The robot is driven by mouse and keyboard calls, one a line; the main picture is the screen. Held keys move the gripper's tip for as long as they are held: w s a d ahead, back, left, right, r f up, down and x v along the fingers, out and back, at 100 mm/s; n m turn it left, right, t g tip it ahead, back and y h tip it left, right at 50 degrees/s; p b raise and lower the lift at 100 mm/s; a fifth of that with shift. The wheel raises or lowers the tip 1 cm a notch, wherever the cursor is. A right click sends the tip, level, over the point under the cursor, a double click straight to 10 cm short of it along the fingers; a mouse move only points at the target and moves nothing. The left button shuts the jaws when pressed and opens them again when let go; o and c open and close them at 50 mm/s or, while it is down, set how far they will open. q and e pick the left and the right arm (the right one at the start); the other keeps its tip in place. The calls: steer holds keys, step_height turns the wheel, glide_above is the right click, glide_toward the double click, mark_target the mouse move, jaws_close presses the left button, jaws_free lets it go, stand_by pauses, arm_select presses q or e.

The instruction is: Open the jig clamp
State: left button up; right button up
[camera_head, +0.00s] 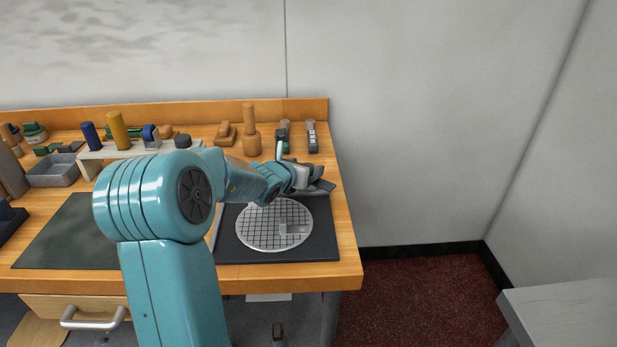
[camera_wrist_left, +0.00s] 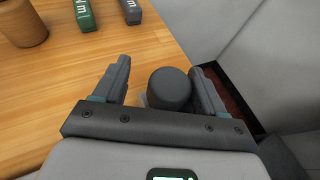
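My left arm reaches across the head view to the right end of the bench, with its gripper (camera_head: 318,176) above the far right part of a dark board (camera_head: 325,245). In the left wrist view the gripper (camera_wrist_left: 160,68) is open, with one finger on each side of a dark grey round knob (camera_wrist_left: 170,88). A gap shows on the left of the knob; its right side is close to the other finger, and I cannot tell whether they touch. The knob looks like part of the jig clamp; the rest of the clamp is hidden. My right gripper is not in view.
A round white grid plate (camera_head: 262,240) lies on the board. Behind stand a wooden pestle-like tool (camera_head: 250,140), a green block (camera_head: 283,138) and a grey block (camera_head: 312,137). A raised rack (camera_head: 92,158) and grey tray (camera_head: 52,172) are at left. The bench's right edge is close.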

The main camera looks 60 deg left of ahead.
arm_select(q)
steer(key=shift+w+d, duration=0.1)
steer(key=shift+d, duration=0.05)
steer(key=shift+v, duration=1.2)
steer(key=shift+p+v, duration=0.75)
steer(key=shift+v, duration=1.75)
steer(key=p+v, duration=0.3)
steer(key=v, duration=0.5)
steer(key=shift+s+r, duration=0.2)
steer(key=shift+s, duration=0.05)
steer(key=shift+d, duration=0.1)
